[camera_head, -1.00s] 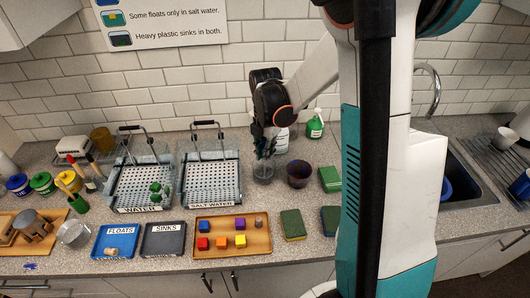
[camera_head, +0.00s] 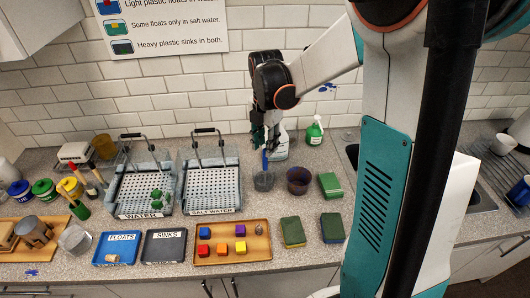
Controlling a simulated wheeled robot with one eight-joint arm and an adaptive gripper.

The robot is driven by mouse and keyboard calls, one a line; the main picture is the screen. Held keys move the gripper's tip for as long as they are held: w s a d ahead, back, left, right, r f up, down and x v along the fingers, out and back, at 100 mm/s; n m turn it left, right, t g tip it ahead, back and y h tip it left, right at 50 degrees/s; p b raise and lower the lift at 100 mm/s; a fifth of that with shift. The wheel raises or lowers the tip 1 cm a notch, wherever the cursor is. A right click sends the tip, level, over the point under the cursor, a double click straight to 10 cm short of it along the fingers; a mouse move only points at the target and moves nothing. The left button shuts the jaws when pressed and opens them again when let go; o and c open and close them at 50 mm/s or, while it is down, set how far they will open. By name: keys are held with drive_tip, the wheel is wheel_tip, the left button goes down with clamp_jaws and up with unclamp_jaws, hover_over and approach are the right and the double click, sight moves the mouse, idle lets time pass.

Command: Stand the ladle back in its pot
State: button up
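A blue upright handle, which looks like the ladle (camera_head: 265,161), stands at the small grey see-through pot (camera_head: 264,182). Its lower end seems to be inside the pot's mouth; the bowl of the ladle cannot be made out. My gripper (camera_head: 265,145) points down right above the pot, with its dark green fingers at the top of the blue handle. The fingers are small and dark, so I cannot tell whether they grip the handle or stand apart around it.
A dark pot (camera_head: 298,180) stands close on the right, with a green spray bottle (camera_head: 314,132) behind. The salt water basin (camera_head: 211,184) is on the left. A wooden tray (camera_head: 232,242) of coloured blocks and two sponges (camera_head: 292,230) lie in front.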

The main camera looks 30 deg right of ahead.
wheel_tip(320, 180, up, 5)
drive_tip(key=shift+f, duration=0.1)
